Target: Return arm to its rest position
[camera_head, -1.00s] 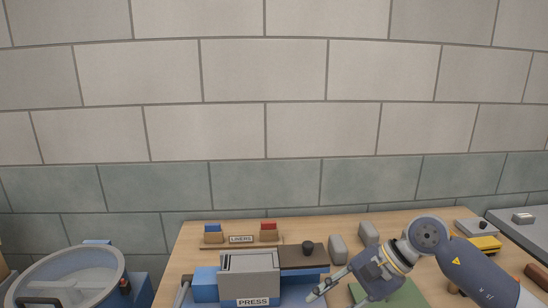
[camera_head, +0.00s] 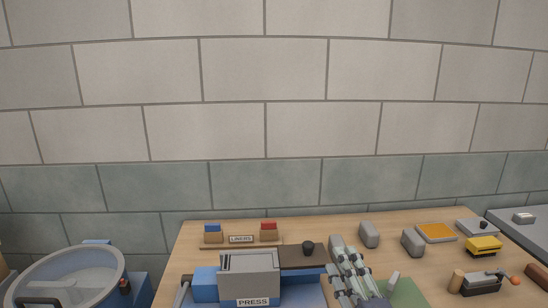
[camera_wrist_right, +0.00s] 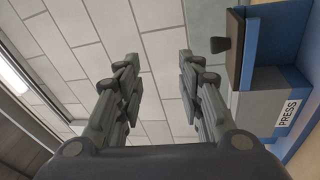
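My right gripper (camera_head: 344,245) is at the bottom of the head view, right of the press (camera_head: 250,268), with its fingers pointing up the picture. In the right wrist view the two fingers (camera_wrist_right: 158,66) stand apart with nothing between them, so it is open and empty. The blue and grey side of the press (camera_wrist_right: 262,105) shows at the right of that view, apart from the fingers. Most of my right arm is below the head view. My left gripper is in neither view.
Grey blocks (camera_head: 369,234) stand on the wooden table (camera_head: 450,261) behind and right of the gripper. A green mat (camera_head: 421,293), a yellow object (camera_head: 484,245) and an orange-topped tray (camera_head: 436,232) lie at right. A large round basin (camera_head: 70,278) stands at left.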

